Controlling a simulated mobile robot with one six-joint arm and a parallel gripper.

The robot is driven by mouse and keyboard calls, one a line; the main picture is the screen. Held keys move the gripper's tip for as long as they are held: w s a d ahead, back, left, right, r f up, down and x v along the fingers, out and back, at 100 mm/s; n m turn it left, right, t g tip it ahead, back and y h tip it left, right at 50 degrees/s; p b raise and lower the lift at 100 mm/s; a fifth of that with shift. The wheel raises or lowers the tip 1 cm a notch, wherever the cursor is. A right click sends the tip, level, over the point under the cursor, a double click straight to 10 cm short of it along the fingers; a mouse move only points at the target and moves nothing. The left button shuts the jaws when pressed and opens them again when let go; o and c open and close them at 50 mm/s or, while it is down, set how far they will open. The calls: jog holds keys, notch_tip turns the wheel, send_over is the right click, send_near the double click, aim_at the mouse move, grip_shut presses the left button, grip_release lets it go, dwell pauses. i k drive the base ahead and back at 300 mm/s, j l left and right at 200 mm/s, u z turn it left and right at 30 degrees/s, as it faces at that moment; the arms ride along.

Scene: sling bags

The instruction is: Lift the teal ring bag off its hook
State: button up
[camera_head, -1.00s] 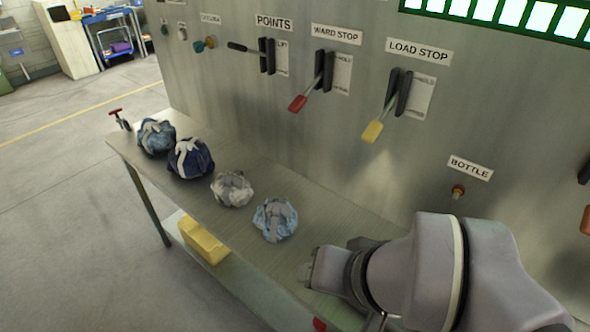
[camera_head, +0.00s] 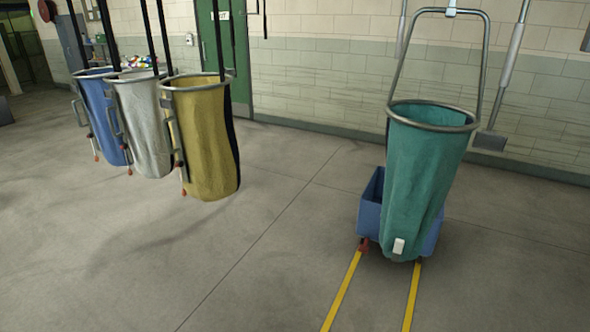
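The teal ring bag (camera_head: 424,170) hangs open-topped at the right of the head view. A grey metal ring holds its mouth, and a tall bail rises from the ring to a hook (camera_head: 451,8) at the top edge of the picture. The bag has a white tag low on its front. Its lower part is in front of a blue bin; I cannot tell whether they touch. My gripper is not in view.
A blue bin (camera_head: 370,215) stands behind the teal bag, with two yellow floor lines (camera_head: 342,290) running toward me. Blue (camera_head: 102,115), white (camera_head: 145,125) and yellow (camera_head: 205,135) bags hang from black straps at left. The floor between is clear.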

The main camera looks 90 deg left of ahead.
aim_at(427, 141)
jog(key=u, duration=2.3)
jog(key=i+j, duration=0.1)
jog(key=z, duration=0.05)
